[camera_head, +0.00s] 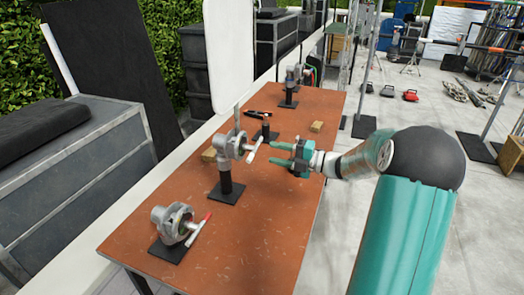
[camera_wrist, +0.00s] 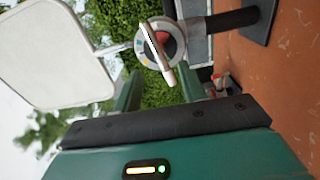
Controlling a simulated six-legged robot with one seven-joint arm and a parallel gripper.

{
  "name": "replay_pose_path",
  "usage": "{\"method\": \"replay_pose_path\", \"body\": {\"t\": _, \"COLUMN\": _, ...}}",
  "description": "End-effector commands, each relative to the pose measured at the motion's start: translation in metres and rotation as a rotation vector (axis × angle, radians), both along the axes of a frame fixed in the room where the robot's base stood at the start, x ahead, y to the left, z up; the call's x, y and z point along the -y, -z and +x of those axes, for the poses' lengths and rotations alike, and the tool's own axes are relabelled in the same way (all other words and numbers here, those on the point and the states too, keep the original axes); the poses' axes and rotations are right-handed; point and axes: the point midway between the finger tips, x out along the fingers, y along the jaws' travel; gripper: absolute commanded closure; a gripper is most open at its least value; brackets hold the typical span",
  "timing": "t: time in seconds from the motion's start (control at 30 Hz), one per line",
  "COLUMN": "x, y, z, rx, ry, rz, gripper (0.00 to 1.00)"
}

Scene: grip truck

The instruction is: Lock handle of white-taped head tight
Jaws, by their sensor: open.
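The white-taped head (camera_head: 232,146) is a grey metal grip head on a dark post in the middle of the brown table. Its handle (camera_head: 255,149) carries white tape and slants out to the right. In the wrist view, the head's round face (camera_wrist: 150,42) and white handle (camera_wrist: 161,58) show beyond the fingers. My gripper (camera_head: 278,158) is teal, open and empty, just right of the handle and apart from it. In the wrist view, its fingers (camera_wrist: 160,92) point toward the head, with the handle seen between and beyond them.
A red-taped head (camera_head: 172,224) stands at the table's near end. Another head (camera_head: 292,77) is at the far end. A short dark post (camera_head: 266,128) and a wooden block (camera_head: 316,127) lie behind my gripper. A white panel (camera_head: 228,55) rises behind. The table's right front is clear.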

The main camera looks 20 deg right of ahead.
Motion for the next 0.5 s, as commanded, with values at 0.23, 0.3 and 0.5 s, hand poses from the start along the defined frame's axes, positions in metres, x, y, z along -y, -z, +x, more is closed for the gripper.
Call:
{"method": "replay_pose_path", "body": {"t": 0.23, "x": 0.032, "y": 0.001, "z": -0.032, "rx": -0.002, "ry": 0.002, "rz": -0.001, "gripper": 0.59}}
{"method": "replay_pose_path", "body": {"t": 0.3, "x": 0.037, "y": 0.001, "z": -0.037, "rx": -0.001, "ry": 0.001, "rz": 0.000, "gripper": 0.59}}
{"method": "replay_pose_path", "body": {"t": 0.5, "x": 0.040, "y": 0.001, "z": -0.040, "rx": -0.002, "ry": 0.000, "rz": 0.001, "gripper": 0.59}}
